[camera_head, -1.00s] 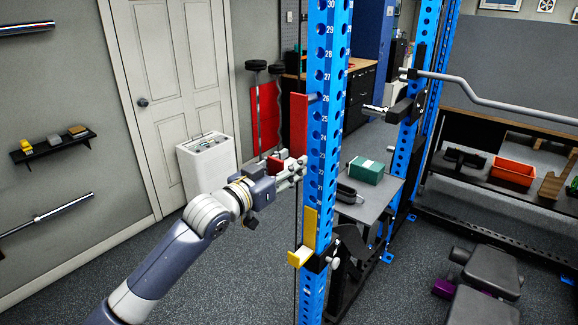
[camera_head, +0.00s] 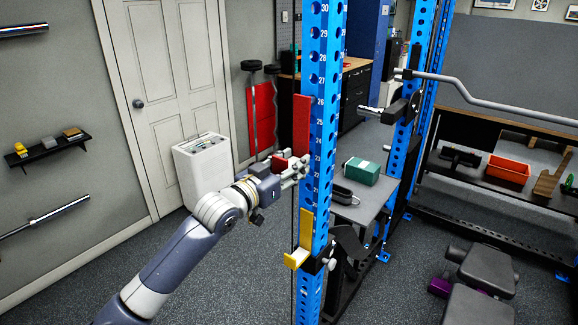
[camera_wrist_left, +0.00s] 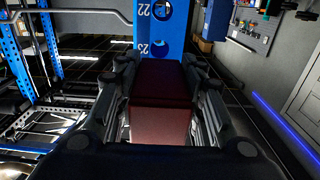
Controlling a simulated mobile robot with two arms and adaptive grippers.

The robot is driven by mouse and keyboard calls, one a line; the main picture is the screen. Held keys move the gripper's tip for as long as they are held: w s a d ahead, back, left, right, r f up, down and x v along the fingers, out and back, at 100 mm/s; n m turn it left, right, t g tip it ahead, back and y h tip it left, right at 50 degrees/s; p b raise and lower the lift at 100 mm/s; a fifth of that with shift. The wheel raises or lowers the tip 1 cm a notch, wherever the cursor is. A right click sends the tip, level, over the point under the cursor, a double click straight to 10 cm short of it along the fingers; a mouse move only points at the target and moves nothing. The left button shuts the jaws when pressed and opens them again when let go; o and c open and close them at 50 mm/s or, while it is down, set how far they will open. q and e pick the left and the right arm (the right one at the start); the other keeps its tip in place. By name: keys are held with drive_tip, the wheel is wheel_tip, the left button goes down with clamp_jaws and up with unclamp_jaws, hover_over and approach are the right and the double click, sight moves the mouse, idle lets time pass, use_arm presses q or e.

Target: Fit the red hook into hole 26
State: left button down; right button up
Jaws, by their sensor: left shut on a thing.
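The red hook (camera_head: 301,125) stands upright along the left side of the blue numbered post (camera_head: 322,130). Its top is about level with the 26 mark, and its plate looks against or very near the post. Its pin does not show, so I cannot tell how far it is in hole 26. My left gripper (camera_head: 293,170) is shut on the hook's lower part, beside the post around the 22 and 23 marks. In the left wrist view the dark red hook (camera_wrist_left: 160,85) sits between both fingers, with the post (camera_wrist_left: 172,40) ahead. My right gripper is not in view.
A yellow hook (camera_head: 297,258) is fixed lower on the same post. A small grey table (camera_head: 362,212) with a green box (camera_head: 361,171) stands behind it. A bench (camera_head: 488,270) is at the lower right. Floor at the left is clear.

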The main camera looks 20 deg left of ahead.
sight(300, 157)
use_arm(q)
drive_tip(key=shift+w+d+r, duration=0.15)
drive_tip(key=shift+w, duration=0.3)
drive_tip(key=shift+w+d+r, duration=0.1)
drive_tip(key=shift+w+d, duration=0.05)
drive_tip(key=shift+w, duration=0.3)
drive_tip(key=shift+w+d, duration=0.25)
drive_tip(key=shift+w, duration=0.35)
drive_tip(key=shift+w, duration=0.15)
drive_tip(key=c, duration=1)
unclamp_jaws()
drive_tip(key=shift+f, duration=0.1)
drive_tip(key=shift+d, duration=0.1)
drive_tip(key=shift+f, duration=0.3)
drive_tip(key=v, duration=1.2)
drive_tip(key=shift+r, duration=0.2)
